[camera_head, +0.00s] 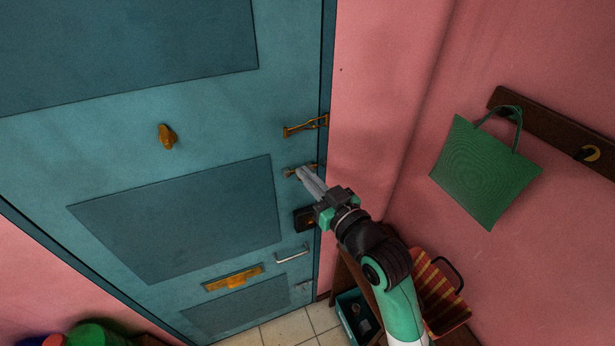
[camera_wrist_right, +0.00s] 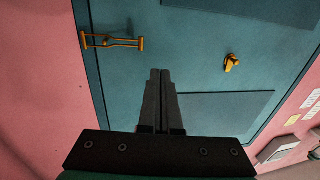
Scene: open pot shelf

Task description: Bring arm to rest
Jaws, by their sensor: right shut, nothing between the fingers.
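My right gripper (camera_head: 303,174) is in front of the right edge of the blue-green door. Its fingers are shut together and empty. In the right wrist view the closed fingers (camera_wrist_right: 161,75) point at the door (camera_wrist_right: 210,55), with nothing between them. I cannot tell from these frames whether the fingertips touch the door. My right arm (camera_head: 375,265) comes in from the bottom right. My left gripper does not show in either view.
The door (camera_head: 60,160) has a brass latch (camera_head: 305,126), brass knob (camera_head: 167,137), black lock box (camera_head: 305,219), silver handle (camera_head: 292,255) and brass letter plate (camera_head: 233,279). A green bag (camera_head: 485,170) hangs from a wall rack (camera_head: 560,130). A striped bag (camera_head: 437,290) stands below.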

